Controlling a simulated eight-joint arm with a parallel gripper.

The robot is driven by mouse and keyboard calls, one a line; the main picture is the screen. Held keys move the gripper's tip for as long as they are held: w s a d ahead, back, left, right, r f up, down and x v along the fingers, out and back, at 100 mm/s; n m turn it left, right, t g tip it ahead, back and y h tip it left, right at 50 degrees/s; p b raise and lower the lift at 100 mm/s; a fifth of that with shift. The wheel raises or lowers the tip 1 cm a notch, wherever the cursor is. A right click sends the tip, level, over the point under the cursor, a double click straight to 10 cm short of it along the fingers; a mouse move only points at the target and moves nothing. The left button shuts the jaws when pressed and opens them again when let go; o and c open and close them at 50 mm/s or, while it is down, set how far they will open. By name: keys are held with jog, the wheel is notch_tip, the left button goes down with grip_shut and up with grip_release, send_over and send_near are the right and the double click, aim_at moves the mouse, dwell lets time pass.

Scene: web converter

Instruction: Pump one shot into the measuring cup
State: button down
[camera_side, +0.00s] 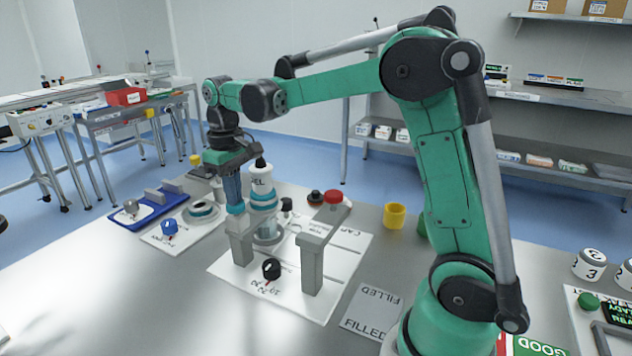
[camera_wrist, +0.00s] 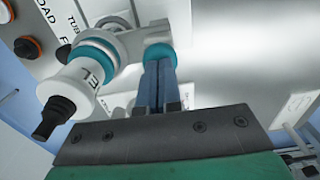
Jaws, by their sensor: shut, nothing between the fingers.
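A white bottle (camera_side: 261,182) with lettering ending in "EL", a black top and teal bands stands upright at the station on the white labelled sheet (camera_side: 345,250). The bottle also shows in the wrist view (camera_wrist: 84,84), left of my fingers. My gripper (camera_side: 235,208) points down beside the bottle, on its left in the side view. Its blue fingers with teal tips are together and empty; they also show in the wrist view (camera_wrist: 160,52). A yellow cup (camera_side: 394,216) stands right of the sheet. I cannot tell which vessel is the measuring cup.
Grey posts (camera_side: 312,262), a black knob (camera_side: 271,268) and a red button (camera_side: 333,197) stand around the bottle. A "FILLED" card (camera_side: 371,310) lies at front right. A blue tray (camera_side: 129,217) is at left. The front left table is clear.

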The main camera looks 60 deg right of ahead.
jog(key=shift+r, duration=2.1)
jog(key=shift+r, duration=0.1)
jog(key=shift+r, duration=2.9)
jog(key=s+a+f+t, duration=0.7)
jog(key=s+f, duration=0.3)
jog(key=shift+s+f, duration=0.2)
jog(key=shift+s, duration=0.2)
